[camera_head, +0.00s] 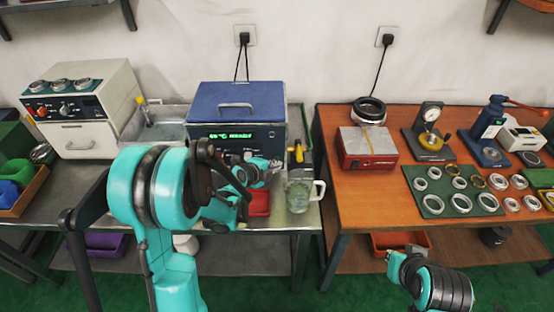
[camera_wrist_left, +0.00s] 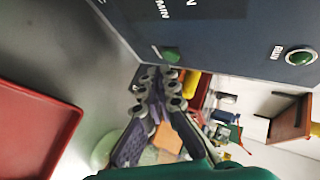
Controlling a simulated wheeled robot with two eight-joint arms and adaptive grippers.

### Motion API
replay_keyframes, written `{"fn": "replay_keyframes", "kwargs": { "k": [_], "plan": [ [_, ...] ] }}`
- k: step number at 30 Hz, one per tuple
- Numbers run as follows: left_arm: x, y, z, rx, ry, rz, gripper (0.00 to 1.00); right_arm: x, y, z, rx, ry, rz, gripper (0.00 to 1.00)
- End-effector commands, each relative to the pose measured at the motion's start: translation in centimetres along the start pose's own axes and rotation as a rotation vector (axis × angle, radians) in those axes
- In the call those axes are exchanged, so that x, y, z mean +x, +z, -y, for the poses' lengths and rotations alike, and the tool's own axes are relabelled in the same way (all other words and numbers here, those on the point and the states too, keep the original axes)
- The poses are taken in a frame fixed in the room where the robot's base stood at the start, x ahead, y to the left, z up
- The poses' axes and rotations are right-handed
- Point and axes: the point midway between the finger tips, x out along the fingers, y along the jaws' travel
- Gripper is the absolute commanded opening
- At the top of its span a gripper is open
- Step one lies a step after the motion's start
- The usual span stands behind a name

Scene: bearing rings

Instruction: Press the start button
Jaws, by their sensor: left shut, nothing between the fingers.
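The blue-lidded bath unit (camera_head: 236,103) stands on the metal bench, with a lit green display on its dark front panel. In the left wrist view the panel (camera_wrist_left: 225,30) fills the top. A round green button (camera_wrist_left: 301,57) with a pale ring and a printed label sits at its right. Another green control (camera_wrist_left: 171,54) sits at the panel's lower edge, just beyond my fingertips. My left gripper (camera_head: 272,166) is shut and empty in front of the panel; its closed fingers also show in the left wrist view (camera_wrist_left: 164,75). I cannot tell whether they touch the panel.
A glass mug (camera_head: 299,194) stands close to the right of my left gripper. A red tray (camera_head: 259,203) lies below it on the bench. The wooden table (camera_head: 352,200) at right holds a red box (camera_head: 367,148) and a green mat (camera_head: 433,207) with several rings.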

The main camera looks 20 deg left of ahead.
Motion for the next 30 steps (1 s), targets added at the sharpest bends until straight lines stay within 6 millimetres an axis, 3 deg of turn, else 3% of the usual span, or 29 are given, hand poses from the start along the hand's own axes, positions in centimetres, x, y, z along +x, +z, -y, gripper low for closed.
{"fn": "replay_keyframes", "kwargs": {
  "k": [30],
  "plan": [
    [0.74, 0.56, 0.57, 0.000, 0.000, 0.000, 0.00, 0.21, 0.15, 0.00, 0.000, 0.000, 0.000, 0.00]
  ]
}}
